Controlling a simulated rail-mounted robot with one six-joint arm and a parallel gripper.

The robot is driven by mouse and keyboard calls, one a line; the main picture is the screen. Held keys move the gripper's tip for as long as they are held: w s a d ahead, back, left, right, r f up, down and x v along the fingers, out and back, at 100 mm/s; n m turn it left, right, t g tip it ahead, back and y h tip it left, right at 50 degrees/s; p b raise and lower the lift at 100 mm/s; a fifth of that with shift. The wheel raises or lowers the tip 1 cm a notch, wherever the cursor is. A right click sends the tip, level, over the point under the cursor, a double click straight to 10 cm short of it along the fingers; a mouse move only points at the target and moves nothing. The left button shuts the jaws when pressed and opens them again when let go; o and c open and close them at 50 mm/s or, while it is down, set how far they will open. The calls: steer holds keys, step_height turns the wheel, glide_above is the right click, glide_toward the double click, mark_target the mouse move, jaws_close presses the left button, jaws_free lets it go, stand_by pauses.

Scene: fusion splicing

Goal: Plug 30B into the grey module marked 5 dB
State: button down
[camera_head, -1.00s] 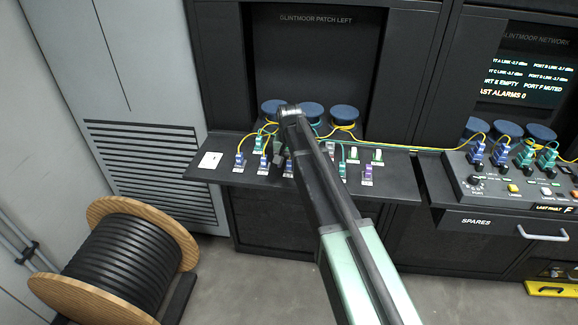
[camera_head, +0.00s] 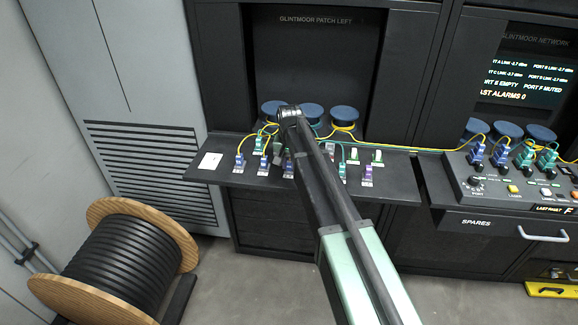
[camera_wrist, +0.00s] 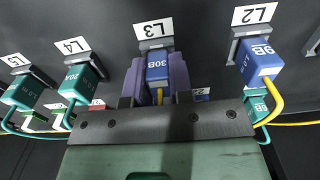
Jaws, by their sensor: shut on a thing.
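The blue plug 30B (camera_wrist: 157,66) sits at the socket labelled L3 in the wrist view. My gripper (camera_wrist: 155,80) has its purple fingers closed on both sides of it. The plug still appears to be in or right against the L3 socket; a yellow cable leaves its near end. In the head view my arm hides the gripper and most of this plug. A small grey block (camera_head: 330,147) shows just right of my arm on the shelf, but its marking is too small to read, so I cannot tell whether it is the 5 dB module.
Blue plug 9B (camera_wrist: 257,58) is at L2, right of my gripper. Teal plugs sit at L4 (camera_wrist: 82,80) and L5 (camera_wrist: 24,92), to the left. Other plugs and cables crowd the shelf (camera_head: 210,177). A cable drum (camera_head: 125,262) stands on the floor.

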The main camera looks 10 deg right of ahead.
mark_target(289, 160)
steer(key=shift+r, duration=0.1)
steer(key=shift+r+p, duration=2.95)
steer(key=shift+p, duration=0.1)
